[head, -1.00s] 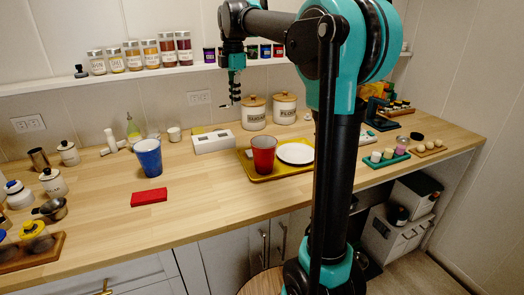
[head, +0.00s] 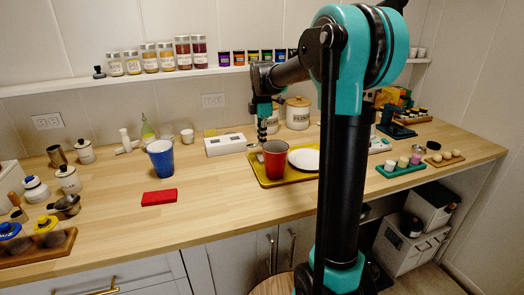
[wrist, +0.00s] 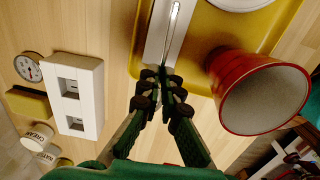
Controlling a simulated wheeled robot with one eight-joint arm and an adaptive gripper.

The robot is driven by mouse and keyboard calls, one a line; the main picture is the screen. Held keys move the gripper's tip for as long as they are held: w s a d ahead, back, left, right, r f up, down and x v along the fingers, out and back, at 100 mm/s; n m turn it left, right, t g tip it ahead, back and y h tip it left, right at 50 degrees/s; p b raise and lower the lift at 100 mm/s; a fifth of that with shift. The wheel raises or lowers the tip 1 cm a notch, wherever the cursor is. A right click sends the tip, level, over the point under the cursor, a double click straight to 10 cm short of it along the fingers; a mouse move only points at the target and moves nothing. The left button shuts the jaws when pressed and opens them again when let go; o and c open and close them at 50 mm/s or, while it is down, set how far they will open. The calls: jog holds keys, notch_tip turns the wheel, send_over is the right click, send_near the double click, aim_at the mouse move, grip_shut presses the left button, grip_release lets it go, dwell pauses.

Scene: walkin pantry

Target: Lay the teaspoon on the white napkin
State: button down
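The white napkin (wrist: 154,38) lies on the left part of the yellow tray (wrist: 207,45) in the wrist view. The silver teaspoon (wrist: 174,28) is a thin bright strip over the napkin, its near end reaching between my fingertips. My gripper (wrist: 162,84) looks closed on that end; the fingers hide the contact. I cannot tell whether the spoon touches the napkin. In the head view my gripper (head: 262,141) is low over the tray's left side, behind the red cup (head: 275,160). The spoon is too small to make out there.
The red cup also stands close right of my fingers in the wrist view (wrist: 258,92). A white plate (head: 304,159) is on the tray. A white box with openings (head: 226,145) stands left of it, and canisters (head: 298,112) stand behind.

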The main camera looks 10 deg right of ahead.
aim_at(262, 157)
jog(key=shift+f, duration=2.45)
jog(key=shift+f, duration=0.1)
jog(key=c, duration=1.7)
grip_release()
notch_tip(262, 157, up, 12)
jog(key=shift+s+r, duration=0.15)
